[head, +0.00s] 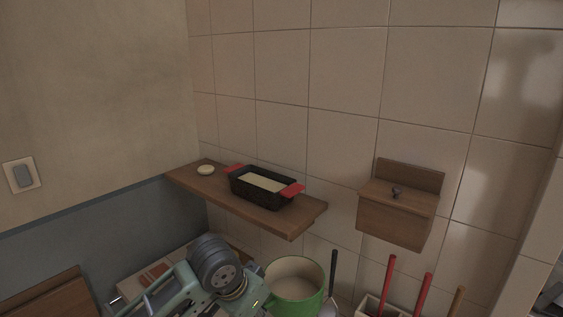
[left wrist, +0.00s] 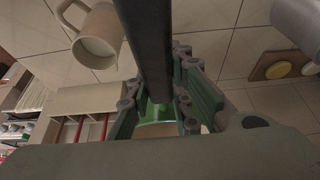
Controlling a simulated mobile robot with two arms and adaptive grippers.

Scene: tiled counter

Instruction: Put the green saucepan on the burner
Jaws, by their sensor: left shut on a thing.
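The green saucepan (head: 296,289) shows at the bottom of the head view, below the wooden shelf, with its light inside visible. Its lower part is cut off by the frame. In the left wrist view, part of its green side (left wrist: 153,113) shows beyond my fingers. My left gripper (left wrist: 160,88) is shut on the saucepan's dark handle (left wrist: 150,40), which runs between the two green fingers. In the head view my left wrist is beside the pan on its left, and the fingers are hidden. My right gripper is in neither view. I cannot make out the burner.
A wall shelf (head: 225,199) holds a black loaf pan (head: 262,188) with red handles. A wooden wall box (head: 397,219) hangs to the right. Red-handled utensils (head: 389,277) stand right of the saucepan. A beige mug (left wrist: 100,32) shows in the left wrist view.

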